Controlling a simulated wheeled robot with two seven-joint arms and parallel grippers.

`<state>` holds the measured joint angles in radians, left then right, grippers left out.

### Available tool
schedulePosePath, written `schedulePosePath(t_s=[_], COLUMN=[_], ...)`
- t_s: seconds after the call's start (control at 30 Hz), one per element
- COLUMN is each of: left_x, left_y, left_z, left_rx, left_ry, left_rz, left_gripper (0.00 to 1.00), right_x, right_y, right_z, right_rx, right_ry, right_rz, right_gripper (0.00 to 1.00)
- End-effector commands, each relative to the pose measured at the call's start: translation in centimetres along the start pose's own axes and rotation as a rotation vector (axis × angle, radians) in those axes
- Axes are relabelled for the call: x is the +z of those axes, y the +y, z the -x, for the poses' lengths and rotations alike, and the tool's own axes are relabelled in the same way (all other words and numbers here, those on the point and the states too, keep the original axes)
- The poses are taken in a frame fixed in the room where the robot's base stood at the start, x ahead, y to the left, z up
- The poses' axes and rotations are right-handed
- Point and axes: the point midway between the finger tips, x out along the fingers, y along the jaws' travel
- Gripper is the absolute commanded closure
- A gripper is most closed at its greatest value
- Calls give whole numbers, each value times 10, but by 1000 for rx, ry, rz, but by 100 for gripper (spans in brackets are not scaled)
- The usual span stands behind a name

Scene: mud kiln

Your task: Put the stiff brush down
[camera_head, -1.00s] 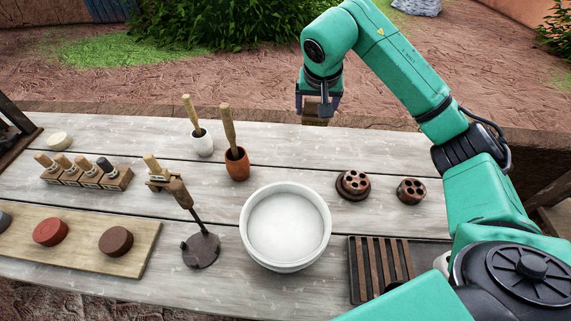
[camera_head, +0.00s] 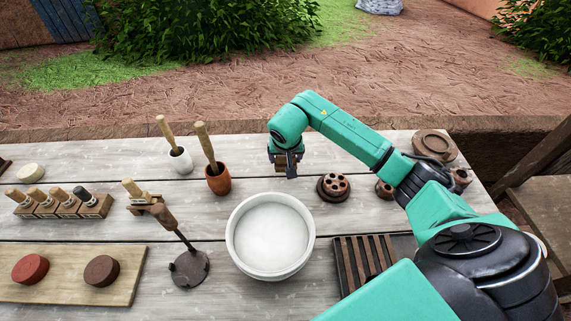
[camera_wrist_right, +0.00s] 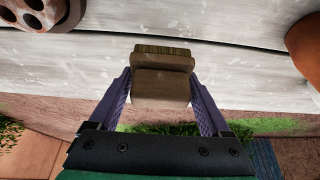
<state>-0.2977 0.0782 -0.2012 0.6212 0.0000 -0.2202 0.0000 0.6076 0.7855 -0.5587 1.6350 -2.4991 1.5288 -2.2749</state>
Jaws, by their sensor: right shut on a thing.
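The stiff brush (camera_wrist_right: 162,85), a brown wooden block with short tan bristles along its far edge, sits between the two fingers of my right gripper (camera_wrist_right: 160,92) in the right wrist view. The right gripper (camera_head: 287,168) is shut on it. In the head view that gripper points down above the far middle of the wooden table (camera_head: 335,150). The brush is mostly hidden there by the gripper. I cannot tell whether it touches the boards. My left gripper is not in view.
A white bowl (camera_head: 270,237) stands nearer me. A terracotta cup (camera_head: 218,180) with a wooden-handled tool is left of the gripper. A dark holed disc (camera_head: 334,187) is to its right. A slatted rack (camera_head: 365,258) lies at front right. Bare boards surround the gripper.

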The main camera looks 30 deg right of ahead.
Motion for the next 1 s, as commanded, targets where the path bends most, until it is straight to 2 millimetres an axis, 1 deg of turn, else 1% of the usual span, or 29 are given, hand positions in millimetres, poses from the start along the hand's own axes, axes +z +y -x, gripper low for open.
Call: schedulePosePath(t_s=[0.2, 0.27, 0.43, 0.53, 0.57, 0.6, 0.83, 0.9, 0.97, 1.0], left_x=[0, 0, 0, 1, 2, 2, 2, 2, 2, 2], left_y=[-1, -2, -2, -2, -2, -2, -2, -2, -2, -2], left_z=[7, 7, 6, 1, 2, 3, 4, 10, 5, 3], left_rx=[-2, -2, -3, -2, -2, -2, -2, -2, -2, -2], left_ry=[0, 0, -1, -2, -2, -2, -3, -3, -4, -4], left_rz=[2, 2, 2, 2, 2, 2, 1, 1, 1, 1], left_gripper=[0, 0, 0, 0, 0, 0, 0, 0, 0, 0], right_x=[15, 15, 15, 16, 16, 16, 16, 14, 13, 13], right_y=[0, 0, 0, 0, 0, 0, 0, 0, 0, 0], right_z=[-32, -34, -35, -38, -38, -37, -36, -31, -26, -18], right_rx=[0, 0, 0, 0, 0, 0, 0, 0, -2, -1], right_ry=[-4, 0, 1, 1, 0, 0, 0, -1, 3, 6], right_rz=[-1, 0, 0, 1, 1, 0, 0, 0, 1, 1], right_gripper=[70, 70, 70, 70, 15, 0, 0, 0, 0, 0])
